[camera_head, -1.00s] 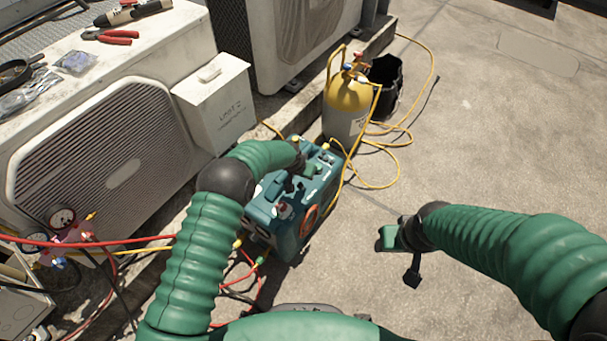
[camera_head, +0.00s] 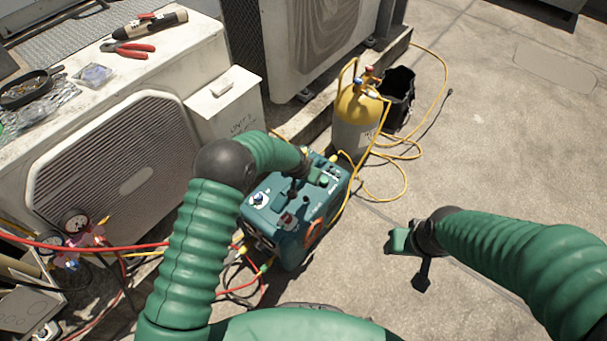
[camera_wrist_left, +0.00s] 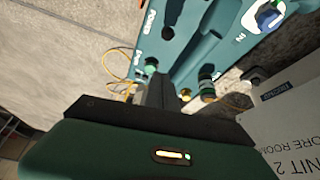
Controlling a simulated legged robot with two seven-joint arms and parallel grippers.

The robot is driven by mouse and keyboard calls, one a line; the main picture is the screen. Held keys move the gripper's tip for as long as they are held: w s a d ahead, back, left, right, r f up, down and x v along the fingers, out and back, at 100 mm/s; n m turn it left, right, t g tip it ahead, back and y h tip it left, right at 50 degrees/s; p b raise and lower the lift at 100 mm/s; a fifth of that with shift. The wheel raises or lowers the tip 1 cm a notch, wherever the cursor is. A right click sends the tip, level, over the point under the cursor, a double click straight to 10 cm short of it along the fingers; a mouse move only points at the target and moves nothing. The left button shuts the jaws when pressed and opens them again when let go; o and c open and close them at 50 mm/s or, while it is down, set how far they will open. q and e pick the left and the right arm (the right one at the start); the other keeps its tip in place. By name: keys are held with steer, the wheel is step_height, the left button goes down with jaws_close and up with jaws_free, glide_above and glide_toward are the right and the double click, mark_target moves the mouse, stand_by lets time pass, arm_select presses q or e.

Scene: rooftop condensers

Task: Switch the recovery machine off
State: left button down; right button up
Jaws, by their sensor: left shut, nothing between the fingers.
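The recovery machine (camera_head: 290,252) is a teal box on the ground at the centre of the head view. In the left wrist view my shut fingers (camera_wrist_left: 166,90) point at the panel, with the knob (camera_wrist_left: 268,17) at upper right. Contact cannot be told. My right gripper (camera_head: 405,240) hangs over bare ground; its jaws are unclear.
A yellow-topped cylinder (camera_head: 356,115) and a black bucket (camera_head: 397,98) stand behind the machine, with yellow hoses around them. A condenser unit (camera_head: 112,165) is at left, with gauges (camera_head: 75,225) and red hoses before it. The ground at right is clear.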

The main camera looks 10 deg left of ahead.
arm_select(q)
steer(key=s+a+r, duration=0.1)
steer(key=s+a+r+p, duration=0.1)
steer(key=s, duration=0.1)
steer(key=shift+s+r, duration=0.25)
steer(key=shift+r, duration=0.1)
arm_select(e)
steer(key=shift+w+v, duration=0.25)
steer(key=shift+v, duration=0.8)
arm_select(q)
steer(key=shift+a, duration=0.1)
arm_select(e)
steer(key=shift+a+r, duration=0.1)
steer(key=shift+a, duration=0.1)
